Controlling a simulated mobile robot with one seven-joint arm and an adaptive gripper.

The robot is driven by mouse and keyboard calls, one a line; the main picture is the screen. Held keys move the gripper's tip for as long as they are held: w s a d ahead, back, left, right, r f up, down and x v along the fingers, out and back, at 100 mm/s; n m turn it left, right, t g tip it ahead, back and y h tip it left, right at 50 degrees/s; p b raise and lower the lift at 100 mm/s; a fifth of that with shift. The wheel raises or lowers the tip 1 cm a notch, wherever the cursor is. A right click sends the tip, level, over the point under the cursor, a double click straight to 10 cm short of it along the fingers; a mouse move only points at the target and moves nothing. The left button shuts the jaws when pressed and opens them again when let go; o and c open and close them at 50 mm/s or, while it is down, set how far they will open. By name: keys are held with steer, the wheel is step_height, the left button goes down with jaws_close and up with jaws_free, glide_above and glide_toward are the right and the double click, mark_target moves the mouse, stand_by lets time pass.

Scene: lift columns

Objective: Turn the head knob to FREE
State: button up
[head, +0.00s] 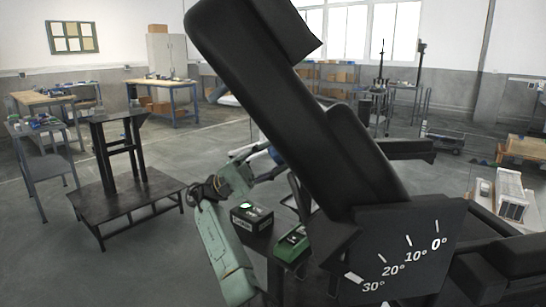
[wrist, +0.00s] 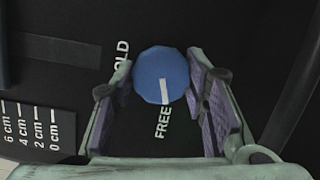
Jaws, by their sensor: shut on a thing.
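The head knob (wrist: 160,75) is round and blue with a white pointer line, seen in the wrist view on a black panel. Its line points down at the FREE label (wrist: 162,122). The HOLD label (wrist: 121,55) lies to the upper left, its first letter hidden by a finger. My gripper (wrist: 160,70) is shut on the knob, with one finger on its left and one on its right. In the head view my pale green arm reaches behind the large black padded chair (head: 290,100), which hides the knob and my fingertips.
A centimetre scale (wrist: 38,128) is on the panel's left in the wrist view. The chair's angle plate (head: 405,250) is at the front in the head view. Green (head: 292,243) and black (head: 252,216) boxes sit near my arm. A dark stand (head: 125,180) is at left, with open floor around.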

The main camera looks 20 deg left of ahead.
steer(key=o, duration=1.1)
steer(key=shift+o, duration=0.2)
